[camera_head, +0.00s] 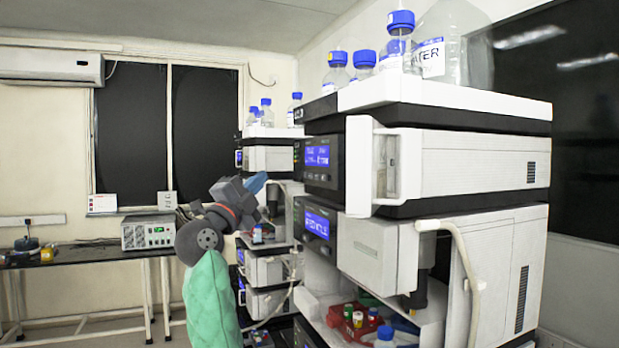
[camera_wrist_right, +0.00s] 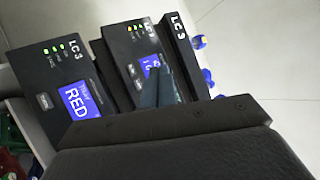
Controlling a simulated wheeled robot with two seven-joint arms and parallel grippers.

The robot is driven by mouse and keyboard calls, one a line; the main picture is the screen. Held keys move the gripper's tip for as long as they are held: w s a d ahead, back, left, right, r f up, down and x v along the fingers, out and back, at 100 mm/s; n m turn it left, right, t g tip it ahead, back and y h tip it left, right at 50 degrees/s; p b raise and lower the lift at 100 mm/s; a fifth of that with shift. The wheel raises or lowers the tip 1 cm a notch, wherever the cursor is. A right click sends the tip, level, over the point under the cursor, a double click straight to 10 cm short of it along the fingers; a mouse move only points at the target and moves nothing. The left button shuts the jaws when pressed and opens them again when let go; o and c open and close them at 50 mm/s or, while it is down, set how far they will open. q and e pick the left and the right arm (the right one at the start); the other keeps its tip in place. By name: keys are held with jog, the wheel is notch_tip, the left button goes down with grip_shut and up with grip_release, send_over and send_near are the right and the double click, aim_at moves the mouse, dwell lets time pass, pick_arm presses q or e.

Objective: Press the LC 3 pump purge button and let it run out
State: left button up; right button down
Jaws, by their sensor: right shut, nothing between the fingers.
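My right gripper (camera_head: 256,183) is shut and empty, its blue fingertips raised left of the near column stack. In the right wrist view its fingers (camera_wrist_right: 156,88) point at a black panel (camera_wrist_right: 128,50) marked LC 3, with lit indicator dots, small buttons and a blue screen (camera_wrist_right: 151,67). The fingers partly cover that panel; I cannot tell whether they touch it, and no purge label is readable. Another LC 3 panel (camera_wrist_right: 45,75) on the left has a blue screen (camera_wrist_right: 80,100) showing "RED". My left gripper is not in view.
The near stack has an upper display panel (camera_head: 318,156) and a lower one (camera_head: 317,224). Blue-capped bottles (camera_head: 400,50) stand on top. A white tube (camera_head: 462,250) hangs at its front. A farther stack (camera_head: 268,158) stands behind; a bench (camera_head: 90,256) runs along the left wall.

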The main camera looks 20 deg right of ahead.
aim_at(312, 176)
jog(key=shift+d, duration=0.15)
